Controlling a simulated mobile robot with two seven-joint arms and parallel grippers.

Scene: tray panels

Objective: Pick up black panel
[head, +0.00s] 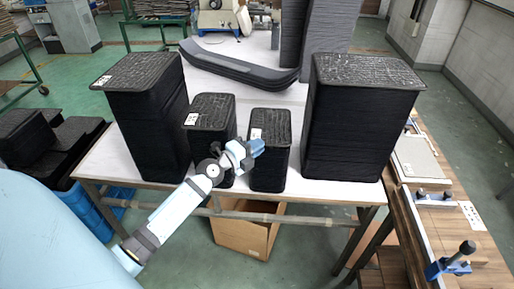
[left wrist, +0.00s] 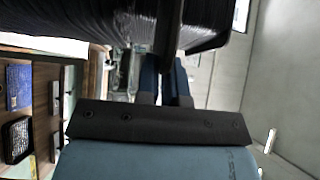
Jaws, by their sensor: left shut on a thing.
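Black panels stand in stacks on the white table (head: 258,95). There is a tall left stack (head: 150,115), two smaller middle stacks (head: 210,112) (head: 272,170) and a tall right stack (head: 358,130). My left gripper (head: 257,147) is at the front of the right one of the small stacks, just below its top and white label. It is shut on a black panel there; I cannot tell that panel apart from the stack. In the left wrist view the blue fingers (left wrist: 166,72) reach toward dark panel edges (left wrist: 170,30). My right gripper is not in view.
Long curved black panels (head: 240,68) and taller dark stacks (head: 320,40) stand at the back of the table. A cardboard box (head: 240,238) is under the table. A wooden bench with blue clamps (head: 440,215) is at the right.

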